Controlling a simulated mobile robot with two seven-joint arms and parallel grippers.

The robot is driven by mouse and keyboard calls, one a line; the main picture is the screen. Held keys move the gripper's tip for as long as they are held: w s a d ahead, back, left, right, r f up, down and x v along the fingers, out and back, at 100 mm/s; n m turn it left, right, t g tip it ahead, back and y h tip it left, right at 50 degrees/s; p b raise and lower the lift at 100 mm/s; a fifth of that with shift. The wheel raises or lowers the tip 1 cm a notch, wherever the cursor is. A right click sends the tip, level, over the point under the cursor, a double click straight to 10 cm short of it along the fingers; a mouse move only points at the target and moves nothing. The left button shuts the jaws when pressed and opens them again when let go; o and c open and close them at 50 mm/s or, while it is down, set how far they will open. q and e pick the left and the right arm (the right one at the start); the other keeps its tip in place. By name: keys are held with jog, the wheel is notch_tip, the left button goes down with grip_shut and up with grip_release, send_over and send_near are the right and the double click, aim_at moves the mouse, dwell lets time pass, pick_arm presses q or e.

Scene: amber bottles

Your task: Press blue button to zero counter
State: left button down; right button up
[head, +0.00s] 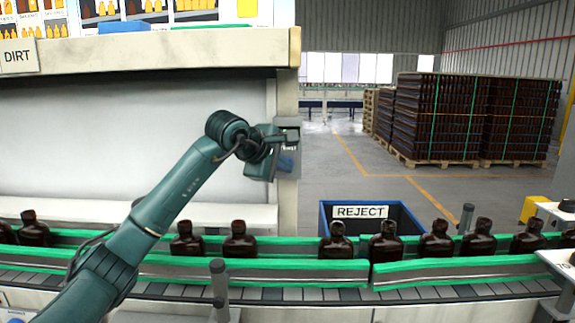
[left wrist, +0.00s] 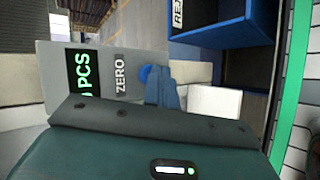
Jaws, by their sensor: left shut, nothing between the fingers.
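The counter is a grey box (left wrist: 100,75) on the post at the end of the inspection booth; its upper part shows in the head view (head: 287,123). In the left wrist view it has a black display with green "PCS" lettering and a "ZERO" label (left wrist: 120,76). The round blue button (left wrist: 146,74) is beside that label, partly covered by my fingers. My left gripper (left wrist: 158,76) is shut and empty, its blue fingertips right at the button. I cannot tell whether they touch it. In the head view my left gripper (head: 286,162) is in front of the post. My right gripper is not in view.
Several amber bottles (head: 338,243) stand on the conveyor with green rails (head: 455,268) below my arm. A blue reject bin (head: 408,222) is behind the conveyor, right of the post. Pallets of stacked bottles (head: 475,115) stand far back. The floor between is open.

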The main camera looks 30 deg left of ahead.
pick_arm(q)
jog(key=shift+s, duration=0.15)
jog(key=shift+s+d+b, duration=0.35)
jog(key=shift+s+d, duration=0.05)
jog(key=shift+s, duration=0.2)
jog(key=s+d, duration=0.1)
jog(key=s+b, duration=0.1)
jog(key=s+d, duration=0.1)
jog(key=s, duration=0.1)
jog(key=shift+s+d+b, duration=0.1)
jog(key=shift+d+b, duration=0.25)
dwell(0.9)
